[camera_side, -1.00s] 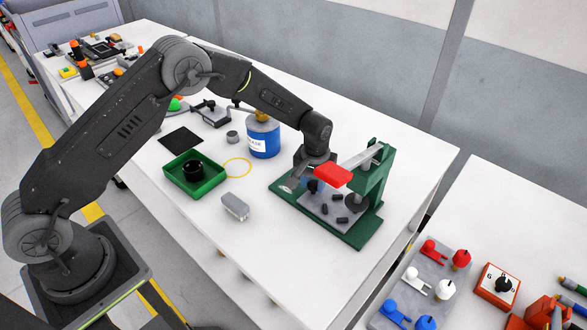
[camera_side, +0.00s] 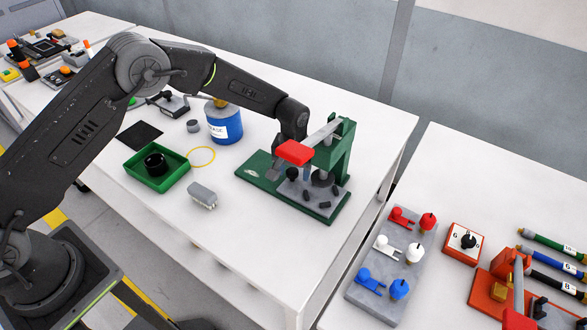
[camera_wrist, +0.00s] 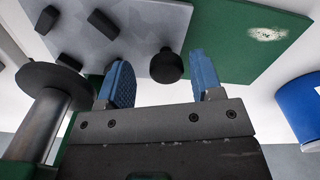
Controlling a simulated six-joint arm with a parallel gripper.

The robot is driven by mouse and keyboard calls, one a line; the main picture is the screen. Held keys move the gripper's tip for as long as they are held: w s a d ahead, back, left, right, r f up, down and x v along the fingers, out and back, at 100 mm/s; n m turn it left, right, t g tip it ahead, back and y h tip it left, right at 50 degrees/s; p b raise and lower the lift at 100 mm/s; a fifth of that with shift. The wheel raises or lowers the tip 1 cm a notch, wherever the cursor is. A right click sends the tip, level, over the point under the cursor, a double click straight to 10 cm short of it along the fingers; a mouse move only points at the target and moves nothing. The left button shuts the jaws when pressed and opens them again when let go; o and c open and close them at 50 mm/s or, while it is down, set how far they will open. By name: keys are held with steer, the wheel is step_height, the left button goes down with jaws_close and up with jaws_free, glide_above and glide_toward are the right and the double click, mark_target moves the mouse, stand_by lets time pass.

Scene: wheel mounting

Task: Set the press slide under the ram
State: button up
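The press slide (camera_side: 297,197) is a grey plate with a black knob (camera_side: 292,173) and several dark blocks on it. It lies on the green press base (camera_side: 262,180). The ram (camera_side: 322,178), a dark round disc on a metal shaft, is over the slide's back right part. My gripper (camera_side: 279,172) is low at the knob, partly hidden by the red lever handle (camera_side: 295,152). In the wrist view, my open gripper (camera_wrist: 163,82) has its blue fingers apart, with the knob (camera_wrist: 167,66) seen between them. I cannot tell if either finger touches it.
The lever and green press column (camera_side: 343,150) stand close to my gripper on the right. A blue tin (camera_side: 224,124), a green tray (camera_side: 157,178) with a black ring and a grey block (camera_side: 202,195) are to the left. The table front is clear.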

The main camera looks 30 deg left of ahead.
step_height(320, 180, up, 14)
stand_by(0.6)
steer(key=s+a+r+m+t, duration=0.1)
steer(key=s+a+r, duration=0.3)
steer(key=s+r, duration=0.3)
steer(key=s+a+r+m+t, duration=0.1)
steer(key=s+a+r+t, duration=0.15)
steer(key=s+r, duration=0.45)
steer(key=s+a+t, duration=0.1)
steer(key=s+a, duration=0.1)
steer(key=s, duration=0.6)
steer(key=s+a+r+m+t, duration=0.1)
steer(key=s+a, duration=0.2)
steer(key=s, duration=0.6)
steer(key=shift+s+a+m, duration=0.2)
steer(key=shift+a+m, duration=0.1)
